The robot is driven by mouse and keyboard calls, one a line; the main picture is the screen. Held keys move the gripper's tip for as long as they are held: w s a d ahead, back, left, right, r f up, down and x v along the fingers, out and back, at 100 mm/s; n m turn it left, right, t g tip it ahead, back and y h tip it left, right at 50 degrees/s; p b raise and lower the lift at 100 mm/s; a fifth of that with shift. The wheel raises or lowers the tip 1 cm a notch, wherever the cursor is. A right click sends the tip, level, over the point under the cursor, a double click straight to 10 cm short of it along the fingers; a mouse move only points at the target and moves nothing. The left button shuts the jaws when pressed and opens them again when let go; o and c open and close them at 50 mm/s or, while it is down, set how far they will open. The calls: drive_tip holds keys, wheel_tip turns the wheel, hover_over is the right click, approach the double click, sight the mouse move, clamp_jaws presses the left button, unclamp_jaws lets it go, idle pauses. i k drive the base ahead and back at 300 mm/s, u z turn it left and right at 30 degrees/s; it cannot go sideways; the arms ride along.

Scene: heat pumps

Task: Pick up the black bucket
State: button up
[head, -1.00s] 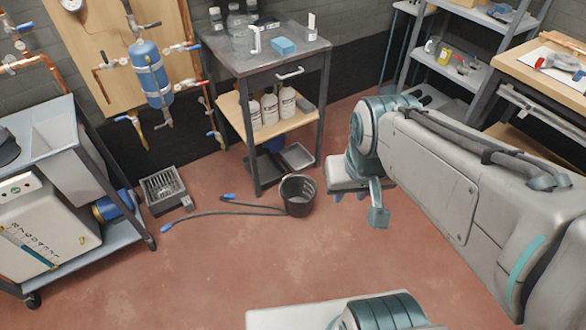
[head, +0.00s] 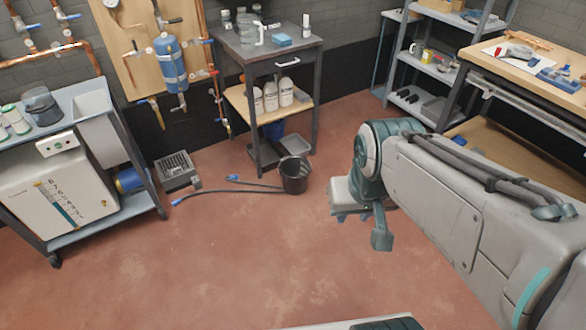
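The metal table (head: 262,48) with bottles on its shelf stands behind the bucket. A wheeled cart (head: 150,205) is at left, with a grey crate (head: 176,170) near it. A workbench (head: 530,75) is at right. The floor in front is clear.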

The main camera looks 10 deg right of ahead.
sight(294, 170)
drive_tip(key=z, duration=1.05)
drive_tip(key=i, duration=1.4)
drive_tip(key=u, duration=0.45)
drive_tip(key=i, duration=0.8)
drive_tip(key=u, duration=1.15)
drive_tip(key=i, duration=0.3)
drive_tip(key=u, duration=0.3)
